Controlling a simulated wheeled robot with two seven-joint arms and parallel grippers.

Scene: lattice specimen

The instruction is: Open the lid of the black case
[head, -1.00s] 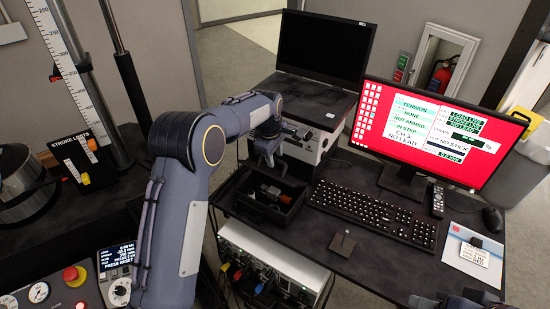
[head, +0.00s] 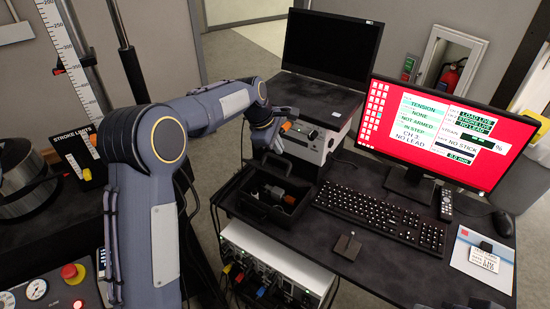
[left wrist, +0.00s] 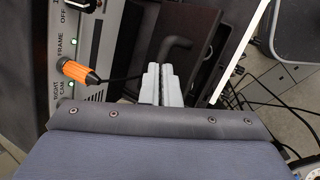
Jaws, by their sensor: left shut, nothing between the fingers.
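The black case (head: 252,204) sits on the dark desk, left of the keyboard, in the head view. Its inside shows from above, with grey and orange items in it. A dark panel behind the opening looks like its raised lid; my arm partly hides that area, so its angle is unclear. My left gripper (head: 266,155) is over the back of the case. In the left wrist view my left gripper (left wrist: 161,72) is shut and empty, close to a bent black handle (left wrist: 178,44) in front of a dark panel; contact is unclear. My right gripper's fingers are not visible.
A white instrument (head: 305,145) with an orange-handled plug (left wrist: 76,71) stands close beside the left gripper. A keyboard (head: 380,215), monitor (head: 440,135) and small black stand (head: 347,248) are to the right. Cabled units (head: 265,265) sit below the desk.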

